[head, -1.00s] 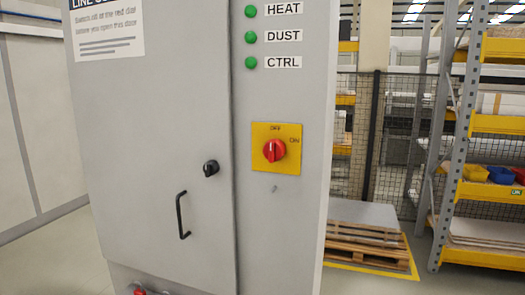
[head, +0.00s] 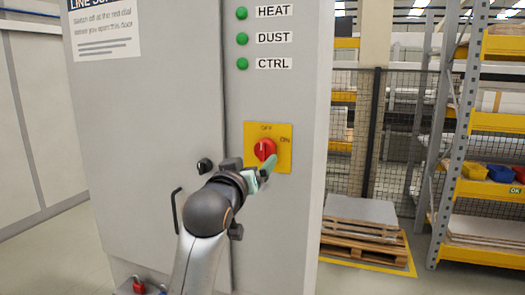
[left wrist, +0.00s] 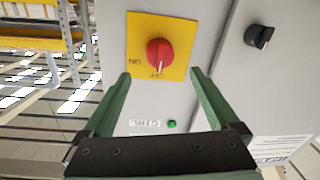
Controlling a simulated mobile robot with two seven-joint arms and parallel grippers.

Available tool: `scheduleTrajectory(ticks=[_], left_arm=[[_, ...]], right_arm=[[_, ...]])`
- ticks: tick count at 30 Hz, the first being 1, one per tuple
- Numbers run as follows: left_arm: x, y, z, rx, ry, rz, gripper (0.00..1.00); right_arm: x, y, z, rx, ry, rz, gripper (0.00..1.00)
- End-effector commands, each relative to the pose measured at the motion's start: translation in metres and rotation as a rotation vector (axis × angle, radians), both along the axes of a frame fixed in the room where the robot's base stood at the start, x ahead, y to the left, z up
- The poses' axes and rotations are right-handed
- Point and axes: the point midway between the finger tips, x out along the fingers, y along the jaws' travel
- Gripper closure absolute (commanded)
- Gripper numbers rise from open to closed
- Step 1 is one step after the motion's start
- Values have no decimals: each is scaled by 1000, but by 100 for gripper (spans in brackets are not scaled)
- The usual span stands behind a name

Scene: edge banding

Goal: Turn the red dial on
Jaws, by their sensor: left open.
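The red dial (head: 264,149) sits on a yellow plate (head: 284,153) on the grey cabinet, marked OFF above and ON at upper right. Its pale mark points toward OFF. In the left wrist view, turned over, the dial (left wrist: 159,52) lies ahead with its mark pointing down to OFF. My left gripper (left wrist: 160,76) is open, its green fingers to either side of and short of the dial, not touching it as far as I can see. In the head view my left gripper (head: 266,170) is just below the dial, partly hidden by its wrist. My right gripper is not in view.
The cabinet door has a black knob (head: 205,165) and a black handle (head: 176,210), partly behind my arm. Green lamps labelled HEAT (head: 241,13), DUST and CTRL are above the dial. Pallets (head: 362,241), mesh fencing and shelving stand at the right.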

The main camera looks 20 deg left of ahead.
Motion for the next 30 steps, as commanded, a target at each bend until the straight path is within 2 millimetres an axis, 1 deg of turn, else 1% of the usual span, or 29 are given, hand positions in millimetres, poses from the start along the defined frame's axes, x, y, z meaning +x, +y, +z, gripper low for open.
scheduleTrajectory(ticks=[1, 9, 15, 21, 30], left_arm=[[10, 1, 2, 1, 2, 2, 6], [54, 2, 2, 0, 2, 0, 6], [78, 3, 1, 0, 1, 0, 6], [89, 4, 0, 0, -1, -1, 6], [92, 4, 0, 0, -1, -1, 6]], right_arm=[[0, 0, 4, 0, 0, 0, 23], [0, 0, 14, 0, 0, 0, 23], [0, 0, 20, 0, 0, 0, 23], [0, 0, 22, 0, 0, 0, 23], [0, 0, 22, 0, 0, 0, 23]])
